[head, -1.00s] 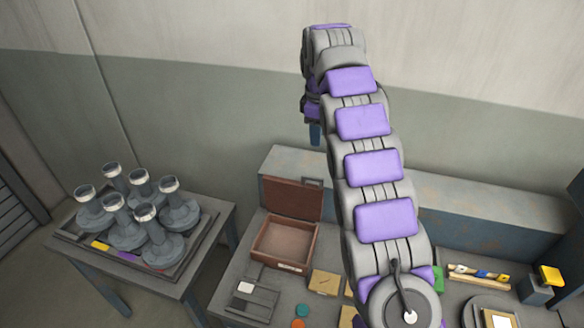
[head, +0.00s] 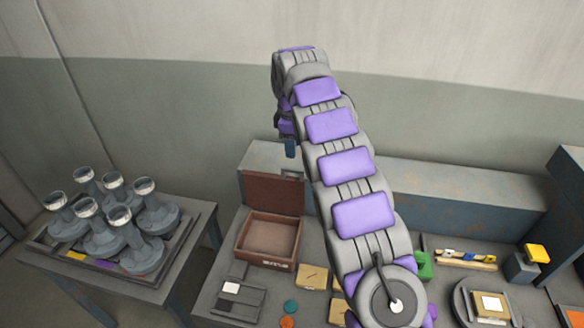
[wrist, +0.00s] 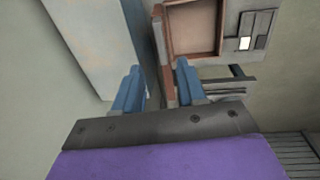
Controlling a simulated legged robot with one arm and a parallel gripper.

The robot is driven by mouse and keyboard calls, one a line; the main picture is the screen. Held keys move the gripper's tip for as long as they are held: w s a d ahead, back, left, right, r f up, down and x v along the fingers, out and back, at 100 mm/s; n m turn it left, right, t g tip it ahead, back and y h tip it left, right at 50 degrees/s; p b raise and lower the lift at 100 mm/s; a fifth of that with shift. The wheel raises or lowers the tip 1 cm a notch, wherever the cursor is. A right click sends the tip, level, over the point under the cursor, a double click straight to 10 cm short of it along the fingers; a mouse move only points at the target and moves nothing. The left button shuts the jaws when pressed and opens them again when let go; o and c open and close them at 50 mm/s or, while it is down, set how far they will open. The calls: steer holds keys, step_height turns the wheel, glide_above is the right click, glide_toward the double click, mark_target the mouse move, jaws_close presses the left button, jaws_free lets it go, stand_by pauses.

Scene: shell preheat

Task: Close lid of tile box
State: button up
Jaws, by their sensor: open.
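The brown tile box (head: 268,238) stands on the bench with its lid (head: 274,192) raised upright at the back. Its empty-looking inside also shows in the wrist view (wrist: 192,28). There the lid (wrist: 158,38) appears as a narrow, nearly edge-on brown strip beside the box. My gripper (wrist: 157,82) is open, with two blue fingers and nothing held. In the head view, my gripper (head: 290,148) is above and behind the lid, with one blue finger visible. The strip appears between the fingers in the wrist view; I cannot tell the depth gap.
A grey raised ledge (head: 440,195) runs behind the box along the wall. A grey tile holder (head: 236,300) and wooden tiles (head: 312,277) lie in front of the box. A side table at left bears several grey flasks (head: 118,225). The air above the box is clear.

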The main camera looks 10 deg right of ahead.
mark_target(292, 169)
steer(key=f, duration=0.5)
steer(key=w+f+b, duration=0.1)
steer(key=f, duration=0.2)
steer(key=shift+f, duration=0.2)
steer(key=shift+d, duration=0.1)
jaws_close()
